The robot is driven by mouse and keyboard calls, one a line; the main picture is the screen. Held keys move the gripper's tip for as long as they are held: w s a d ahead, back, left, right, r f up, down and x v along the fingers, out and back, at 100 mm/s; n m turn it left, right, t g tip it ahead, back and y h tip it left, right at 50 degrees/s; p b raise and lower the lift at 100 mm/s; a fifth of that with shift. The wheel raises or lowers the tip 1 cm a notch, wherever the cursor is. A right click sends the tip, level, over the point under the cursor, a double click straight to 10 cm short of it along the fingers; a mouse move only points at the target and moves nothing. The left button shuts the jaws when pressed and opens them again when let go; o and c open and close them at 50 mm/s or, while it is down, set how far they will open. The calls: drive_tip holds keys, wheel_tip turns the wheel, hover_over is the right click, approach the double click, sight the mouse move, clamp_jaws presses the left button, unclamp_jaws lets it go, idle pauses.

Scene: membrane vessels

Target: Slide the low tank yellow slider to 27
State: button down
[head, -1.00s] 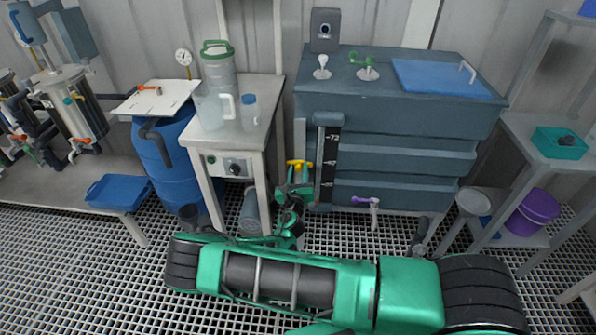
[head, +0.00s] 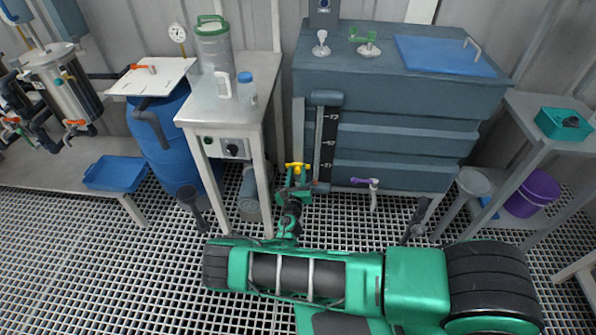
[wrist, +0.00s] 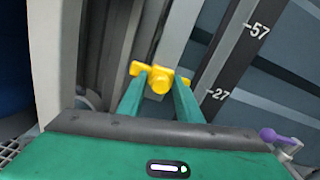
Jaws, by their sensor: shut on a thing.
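The yellow slider (head: 296,167) is a small yellow knob left of the black scale strip (head: 327,150) on the grey-blue tank (head: 405,130). My gripper (head: 296,178) is closed on it. In the wrist view the slider (wrist: 160,79) sits between my two green fingertips (wrist: 160,82), its ends sticking out past them. The scale (wrist: 235,60) there shows 57 above and 27 below. The slider looks about level with the 27 mark; the tilted view leaves the exact reading unclear.
A purple-handled tap (head: 368,183) sticks out low on the tank, right of the scale. A steel table (head: 232,105) with a jug and bottle stands close on the left, with a blue barrel (head: 165,130) beyond. Open grating floor lies in front.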

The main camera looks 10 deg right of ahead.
drive_tip(key=shift+a+f, duration=0.1)
drive_tip(key=shift+f, duration=0.15)
drive_tip(key=c, duration=1.6)
unclamp_jaws()
drive_tip(key=shift+o, duration=0.2)
drive_tip(key=shift+s, duration=0.1)
drive_tip(key=v, duration=1)
drive_tip(key=shift+s, duration=0.25)
drive_tip(key=shift+a, duration=0.1)
